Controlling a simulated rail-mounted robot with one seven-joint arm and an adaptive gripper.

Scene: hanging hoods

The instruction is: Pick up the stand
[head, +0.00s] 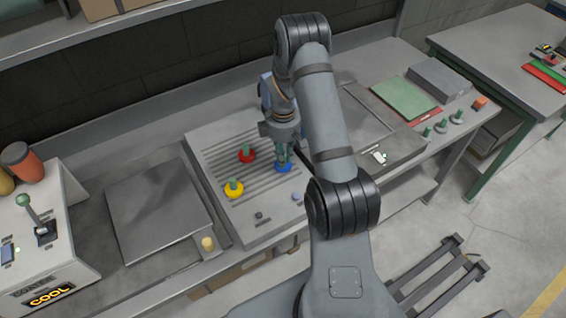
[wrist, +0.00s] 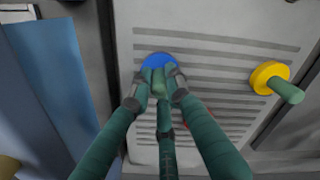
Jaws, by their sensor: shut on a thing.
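My gripper (head: 284,158) points down over the slotted grey panel (head: 219,157). It is shut on the green post of a stand with a round blue base (head: 284,169). In the wrist view, the fingertips (wrist: 158,88) close around the post, and the blue base (wrist: 158,58) shows just beyond them. The base appears to be at the panel surface; I cannot tell if there is a gap. A red stand (head: 247,156) and a yellow stand (head: 234,189), each with a green post, stand to the left. The yellow one also shows in the wrist view (wrist: 268,77).
A dark flat plate (head: 157,210) lies left of the panel, beside a white control box (head: 40,235) with a green-knobbed lever. To the right are a green board (head: 404,98), a grey box (head: 440,80) and small green-posted pieces (head: 442,126). The arm hides part of the bench.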

